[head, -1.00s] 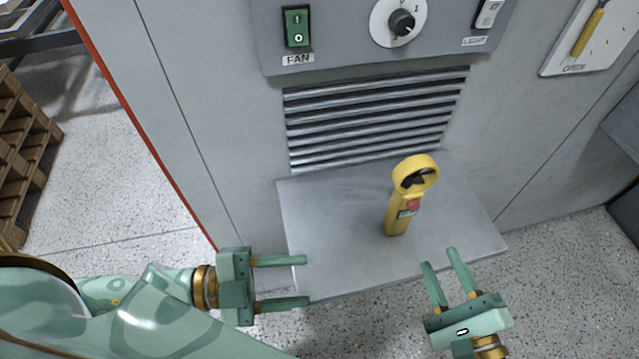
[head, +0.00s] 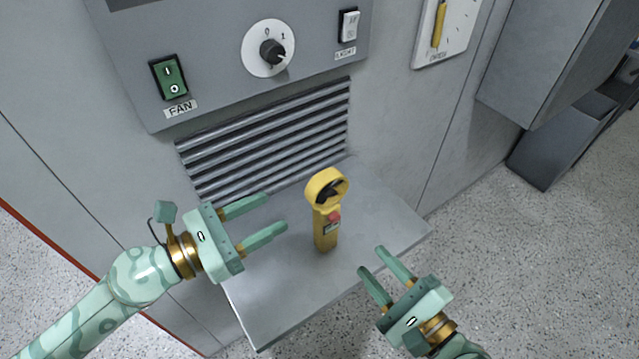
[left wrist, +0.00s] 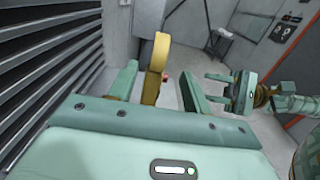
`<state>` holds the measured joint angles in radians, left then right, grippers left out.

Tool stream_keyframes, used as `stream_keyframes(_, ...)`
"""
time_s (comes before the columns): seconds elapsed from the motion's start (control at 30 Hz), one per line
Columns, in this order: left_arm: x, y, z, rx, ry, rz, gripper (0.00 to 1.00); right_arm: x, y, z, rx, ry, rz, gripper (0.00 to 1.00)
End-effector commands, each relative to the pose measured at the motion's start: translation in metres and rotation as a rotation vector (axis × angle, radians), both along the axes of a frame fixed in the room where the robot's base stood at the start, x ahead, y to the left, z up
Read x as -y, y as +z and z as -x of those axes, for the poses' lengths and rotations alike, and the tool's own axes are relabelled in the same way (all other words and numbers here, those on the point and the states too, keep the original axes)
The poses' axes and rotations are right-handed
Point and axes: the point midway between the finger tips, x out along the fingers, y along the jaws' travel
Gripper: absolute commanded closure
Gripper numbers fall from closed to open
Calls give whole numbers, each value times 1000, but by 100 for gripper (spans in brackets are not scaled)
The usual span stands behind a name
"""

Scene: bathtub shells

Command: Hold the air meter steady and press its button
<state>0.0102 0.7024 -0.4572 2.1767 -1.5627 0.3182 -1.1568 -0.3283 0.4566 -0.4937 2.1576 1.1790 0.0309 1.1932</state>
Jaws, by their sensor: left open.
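The yellow air meter (head: 323,236) stands upright on a grey shelf (head: 276,309), with a ring-shaped fan head at its top and a red button (head: 334,216) on its front. My left gripper (head: 277,213) is open and empty, to the left of the meter, its fingers pointing toward it without touching. In the left wrist view the meter (left wrist: 155,68) shows between the two open fingers, farther out. My right gripper (head: 370,267) is open and empty, at the right front of the meter, near the shelf's front edge.
Behind the shelf is a grey panel with a louvred vent (head: 270,135), a green FAN switch (head: 169,80), a rotary dial (head: 268,50) and a light switch (head: 348,25). Grey cabinets (head: 545,60) stand at the right. The shelf around the meter is clear.

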Motion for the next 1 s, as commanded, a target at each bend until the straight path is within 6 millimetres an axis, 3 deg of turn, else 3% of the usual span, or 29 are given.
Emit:
stream_keyframes(0.3, 61, 1, -43, -4, -1, 9, 51, 0, 0, 0, 0, 0, 0, 64)
stream_keyframes(0.5, 89, 0, -63, -4, 0, 4, 51, 0, 0, 0, 0, 0, 0, 64)
stream_keyframes(0.7, 102, 0, -72, -4, 0, 3, 51, 0, 0, 0, 0, 0, 0, 64)
stream_keyframes(1.0, 103, 0, -73, -5, 0, 2, 54, 0, 0, 0, 0, 0, 0, 64)
